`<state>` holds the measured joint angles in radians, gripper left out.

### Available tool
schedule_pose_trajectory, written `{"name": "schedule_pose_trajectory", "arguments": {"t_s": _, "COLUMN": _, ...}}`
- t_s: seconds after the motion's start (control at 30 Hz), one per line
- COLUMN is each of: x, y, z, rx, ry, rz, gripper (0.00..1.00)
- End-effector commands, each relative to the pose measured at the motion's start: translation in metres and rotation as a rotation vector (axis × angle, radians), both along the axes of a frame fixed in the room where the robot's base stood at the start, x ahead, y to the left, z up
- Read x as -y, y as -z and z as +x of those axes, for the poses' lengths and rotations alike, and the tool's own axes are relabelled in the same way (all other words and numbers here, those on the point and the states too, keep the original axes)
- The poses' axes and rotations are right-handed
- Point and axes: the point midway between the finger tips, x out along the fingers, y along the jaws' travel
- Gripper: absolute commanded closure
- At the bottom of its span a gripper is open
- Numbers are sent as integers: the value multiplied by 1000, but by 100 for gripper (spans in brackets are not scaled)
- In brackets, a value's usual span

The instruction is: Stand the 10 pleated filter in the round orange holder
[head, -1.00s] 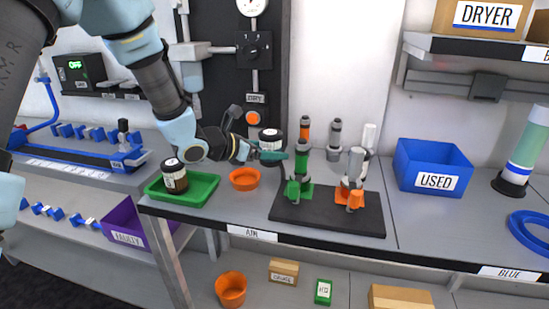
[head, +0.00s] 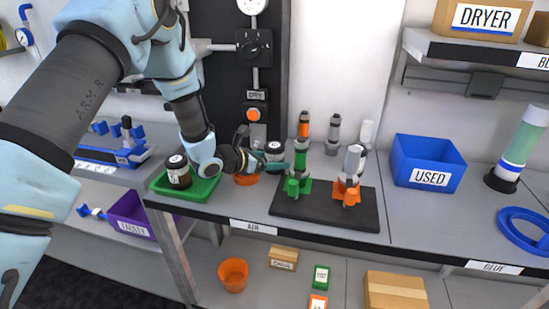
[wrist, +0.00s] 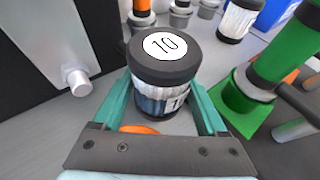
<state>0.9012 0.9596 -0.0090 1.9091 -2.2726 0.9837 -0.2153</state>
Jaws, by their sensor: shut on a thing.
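The 10 pleated filter (head: 275,152) is a white pleated cylinder with a black cap marked 10. It also shows upright in the wrist view (wrist: 163,65). My gripper (head: 272,165) is shut on it, with a teal finger on each side in the wrist view (wrist: 165,110). The round orange holder (head: 246,180) is on the bench, left of and below the filter in the head view, partly hidden by my gripper. In the wrist view only an orange sliver of the holder (wrist: 140,129) shows near the filter's base.
A green tray (head: 205,190) with a dark-capped jar (head: 178,172) lies to the left. A green valve (head: 298,172) stands close to the right on a black board (head: 325,215), beside an orange-based one (head: 350,178). A blue USED bin (head: 428,162) is farther right.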

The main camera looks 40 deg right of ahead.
Motion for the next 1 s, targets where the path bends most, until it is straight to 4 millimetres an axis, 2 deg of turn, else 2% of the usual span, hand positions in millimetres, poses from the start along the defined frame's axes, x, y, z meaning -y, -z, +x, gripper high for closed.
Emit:
{"name": "schedule_pose_trajectory", "arguments": {"t_s": 0.3, "x": 0, "y": 5, "z": 0, "rx": -1, "ry": 0, "rz": -1, "gripper": 85}}
{"name": "schedule_pose_trajectory", "arguments": {"t_s": 0.33, "x": 0, "y": 4, "z": 0, "rx": -1, "ry": 0, "rz": 0, "gripper": 23}}
{"name": "schedule_pose_trajectory", "arguments": {"t_s": 0.53, "x": 0, "y": 3, "z": 0, "rx": -1, "ry": 0, "rz": 0, "gripper": 0}}
{"name": "schedule_pose_trajectory", "arguments": {"t_s": 0.9, "x": 0, "y": -3, "z": 0, "rx": 0, "ry": 0, "rz": 0, "gripper": 0}}
{"name": "schedule_pose_trajectory", "arguments": {"t_s": 1.0, "x": -15, "y": -4, "z": 3, "rx": -1, "ry": -4, "rz": 0, "gripper": 0}}
